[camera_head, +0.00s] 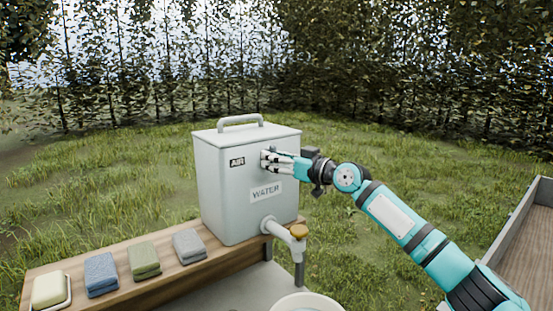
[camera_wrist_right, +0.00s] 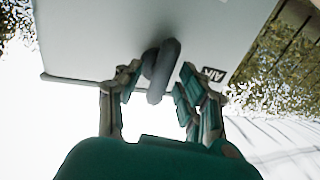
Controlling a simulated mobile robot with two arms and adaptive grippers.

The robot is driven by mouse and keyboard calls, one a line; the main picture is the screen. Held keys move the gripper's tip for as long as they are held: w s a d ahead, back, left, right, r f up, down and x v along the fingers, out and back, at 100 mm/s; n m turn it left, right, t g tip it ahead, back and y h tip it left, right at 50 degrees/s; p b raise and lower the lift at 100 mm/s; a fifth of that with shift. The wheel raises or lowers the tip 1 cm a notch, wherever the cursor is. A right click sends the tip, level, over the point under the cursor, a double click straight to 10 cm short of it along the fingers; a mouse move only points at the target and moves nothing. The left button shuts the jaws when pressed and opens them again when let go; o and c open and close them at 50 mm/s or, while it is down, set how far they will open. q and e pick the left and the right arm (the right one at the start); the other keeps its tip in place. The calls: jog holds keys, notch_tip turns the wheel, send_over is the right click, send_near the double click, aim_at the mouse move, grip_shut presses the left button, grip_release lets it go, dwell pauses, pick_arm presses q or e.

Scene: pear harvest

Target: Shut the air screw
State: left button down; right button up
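The air screw (camera_wrist_right: 162,72) shows in the right wrist view as a grey rounded bar on the tank wall, tilted, beside the AIR label (camera_wrist_right: 213,74). In the head view my gripper covers it; there the AIR label (camera_head: 237,162) is on the upper part of the pale grey water tank (camera_head: 230,200). My right gripper (camera_wrist_right: 160,86) is at the tank face with its fingers apart, one on each side of the screw. A gap shows on the right side; whether the left finger touches cannot be told. The right gripper also shows in the head view (camera_head: 267,162). My left gripper is out of view.
The tank stands on a wooden shelf (camera_head: 180,274) with folded cloths (camera_head: 145,260) and soap (camera_head: 48,289) to its left. A wooden-floored bed (camera_head: 530,240) is at right.

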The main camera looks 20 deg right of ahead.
grip_shut()
jog(key=m+t+p, duration=0.1)
jog(key=m+p, duration=0.2)
jog(key=m, duration=0.3)
jog(key=m+t+h+p, duration=0.1)
jog(key=m+p, duration=0.2)
jog(key=m, duration=0.4)
jog(key=m+t+h+p, duration=0.1)
jog(key=m+p, duration=0.2)
jog(key=m, duration=0.4)
jog(key=shift+f+t, duration=0.15)
jog(key=shift+t, duration=0.15)
jog(key=shift+d+p, duration=0.1)
jog(key=shift+p, duration=0.2)
jog(key=shift+o, duration=0.9)
grip_release()
jog(key=shift+f, duration=0.1)
